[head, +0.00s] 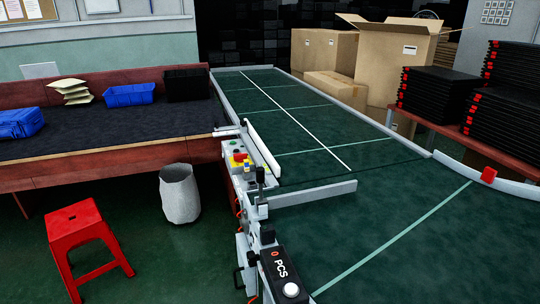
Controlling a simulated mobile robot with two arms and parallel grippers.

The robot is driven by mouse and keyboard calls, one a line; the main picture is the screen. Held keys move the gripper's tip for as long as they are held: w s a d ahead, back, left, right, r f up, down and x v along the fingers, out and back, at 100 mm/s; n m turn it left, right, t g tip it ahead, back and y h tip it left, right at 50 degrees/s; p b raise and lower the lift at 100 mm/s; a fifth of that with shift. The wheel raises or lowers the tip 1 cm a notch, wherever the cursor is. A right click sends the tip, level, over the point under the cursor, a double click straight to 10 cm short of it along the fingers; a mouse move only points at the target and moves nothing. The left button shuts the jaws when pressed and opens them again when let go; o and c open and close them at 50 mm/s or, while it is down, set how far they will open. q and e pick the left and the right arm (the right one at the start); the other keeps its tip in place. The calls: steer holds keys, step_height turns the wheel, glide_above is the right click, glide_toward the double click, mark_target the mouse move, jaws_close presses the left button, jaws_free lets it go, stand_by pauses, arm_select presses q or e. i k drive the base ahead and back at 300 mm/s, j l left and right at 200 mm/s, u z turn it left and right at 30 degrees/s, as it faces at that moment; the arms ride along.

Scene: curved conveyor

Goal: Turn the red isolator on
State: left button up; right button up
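A small control panel (234,150) sits on the near left side of the conveyor. On it is a red knob on a yellow base (239,157), which looks like the red isolator; it is too small to tell which way it is turned. A green part shows beside it. Neither of my grippers is in view.
The green conveyor (400,215) curves toward the right, with a low guide bar (312,193) across it. A black PCS box (282,270) with a white button stands in front. A red stool (82,235) and grey bin (180,194) stand on the floor.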

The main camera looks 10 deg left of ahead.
mark_target(240, 157)
steer(key=i+j+z, duration=0.15)
steer(key=z, duration=0.25)
steer(key=i+j+z, duration=0.1)
steer(key=z, duration=0.3)
steer(key=j+z, duration=0.4)
steer(key=i+j+z, duration=0.2)
steer(key=j+z, duration=0.25)
steer(key=j, duration=1)
steer(key=j+z, duration=0.45)
steer(key=j, duration=0.95)
